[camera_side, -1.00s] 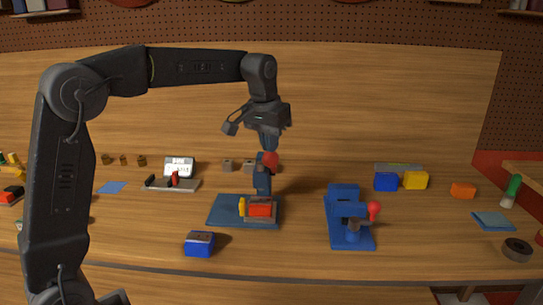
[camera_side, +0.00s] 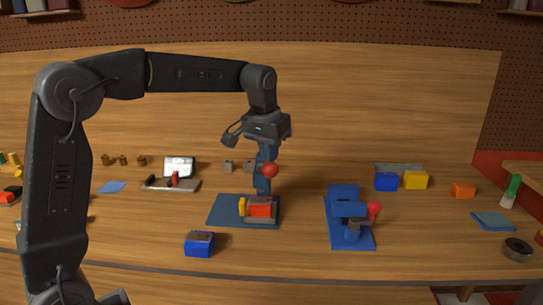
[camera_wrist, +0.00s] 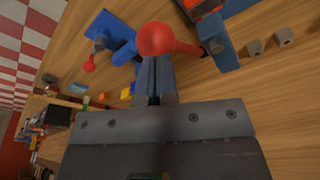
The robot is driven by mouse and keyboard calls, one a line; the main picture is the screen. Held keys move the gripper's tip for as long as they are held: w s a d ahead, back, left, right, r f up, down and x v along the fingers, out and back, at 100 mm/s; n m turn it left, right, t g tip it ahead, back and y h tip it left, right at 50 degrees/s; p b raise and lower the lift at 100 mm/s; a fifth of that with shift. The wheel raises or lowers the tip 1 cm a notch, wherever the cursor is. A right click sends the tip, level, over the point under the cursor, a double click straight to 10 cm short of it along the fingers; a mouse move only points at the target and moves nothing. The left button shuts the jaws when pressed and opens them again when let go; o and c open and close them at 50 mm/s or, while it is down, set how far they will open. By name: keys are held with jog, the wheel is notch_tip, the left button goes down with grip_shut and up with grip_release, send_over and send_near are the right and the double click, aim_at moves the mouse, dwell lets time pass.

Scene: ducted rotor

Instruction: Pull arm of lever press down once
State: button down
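The lever press has a dark blue base (camera_side: 225,211), an upright blue post (camera_side: 263,187) and a red ball knob (camera_side: 269,170) on its arm. The base bears a red block (camera_side: 261,208) in a grey holder and a small yellow part (camera_side: 242,207). My gripper (camera_side: 266,158) points down at the knob from above. In the wrist view, my gripper (camera_wrist: 157,62) has its fingers together, and the red knob (camera_wrist: 156,38) is at their tips, with the red arm running right to the blue post (camera_wrist: 215,40). The fingers are not around the knob; contact looks likely but is partly hidden.
A second blue press (camera_side: 346,210) with a red knob stands to the right. A blue box (camera_side: 199,244) lies in front. Blue (camera_side: 386,182), yellow (camera_side: 416,180) and orange (camera_side: 463,190) blocks are at the right. The bench between the two presses is clear.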

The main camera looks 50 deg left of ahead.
aim_at(269, 168)
jog(key=shift+s+d+f, duration=0.2)
jog(key=shift+f, duration=0.25)
jog(key=shift+s+d+f, duration=0.15)
jog(key=shift+f, duration=0.3)
jog(key=shift+s+d+f, duration=0.15)
jog(key=shift+f, duration=0.4)
jog(key=shift+s+d+f, duration=0.15)
jog(key=shift+f, duration=0.35)
